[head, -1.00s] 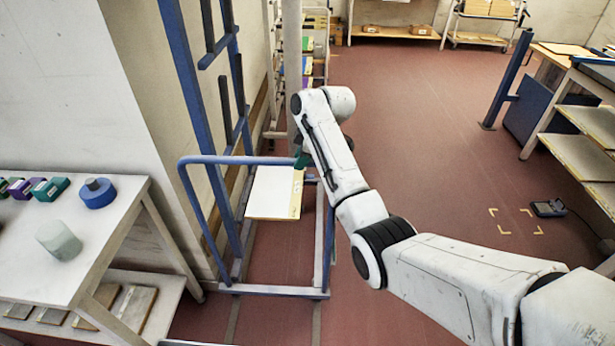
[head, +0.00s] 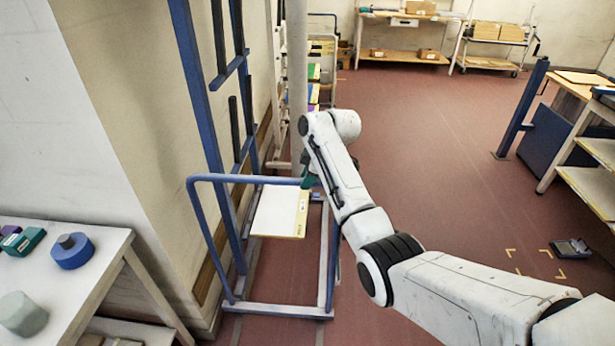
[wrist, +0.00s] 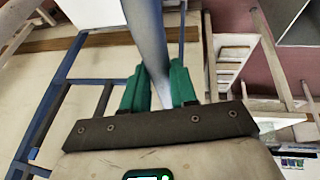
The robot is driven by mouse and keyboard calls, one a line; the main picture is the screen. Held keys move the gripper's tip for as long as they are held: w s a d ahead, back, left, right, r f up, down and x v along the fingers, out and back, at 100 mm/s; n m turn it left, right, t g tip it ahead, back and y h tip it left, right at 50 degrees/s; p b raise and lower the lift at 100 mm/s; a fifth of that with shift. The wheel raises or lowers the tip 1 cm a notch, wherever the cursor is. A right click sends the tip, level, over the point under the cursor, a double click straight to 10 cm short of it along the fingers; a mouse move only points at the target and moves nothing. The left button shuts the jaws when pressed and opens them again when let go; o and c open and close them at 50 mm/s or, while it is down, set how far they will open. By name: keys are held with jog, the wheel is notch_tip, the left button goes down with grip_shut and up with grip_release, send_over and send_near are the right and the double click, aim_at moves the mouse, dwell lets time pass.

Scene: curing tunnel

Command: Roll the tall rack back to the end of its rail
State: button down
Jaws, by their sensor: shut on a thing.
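The tall rack is a blue upright frame (head: 203,110) with black pads, a low base (head: 280,311) and a looped blue push bar (head: 240,179). It stands upright along the wall at the left of centre in the head view. A white-topped board (head: 277,210) shows within its frame. My gripper (head: 308,181) is at the right end of the push bar. In the wrist view its green fingers (wrist: 160,88) are shut around a blue-grey bar (wrist: 148,45). Parts of the floor rail (head: 320,332) show at the bottom; its far end is hidden.
A pale table (head: 105,262) with a blue round piece (head: 72,250) stands close at left. A white post (head: 297,85) and a stocked shelf (head: 318,80) stand beyond the rack. The middle floor is clear.

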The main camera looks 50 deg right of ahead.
jog(key=shift+w+d+r, duration=0.1)
jog(key=shift+d, duration=0.15)
jog(key=c, duration=1.3)
grip_release()
jog(key=shift+c, duration=0.2)
jog(key=o, duration=0.5)
jog(key=shift+d, duration=0.15)
jog(key=shift+c, duration=0.2)
jog(key=shift+r, duration=0.1)
jog(key=a+b+v, duration=0.1)
jog(key=v, duration=0.9)
jog(key=shift+d+r, duration=0.15)
jog(key=shift+d, duration=0.25)
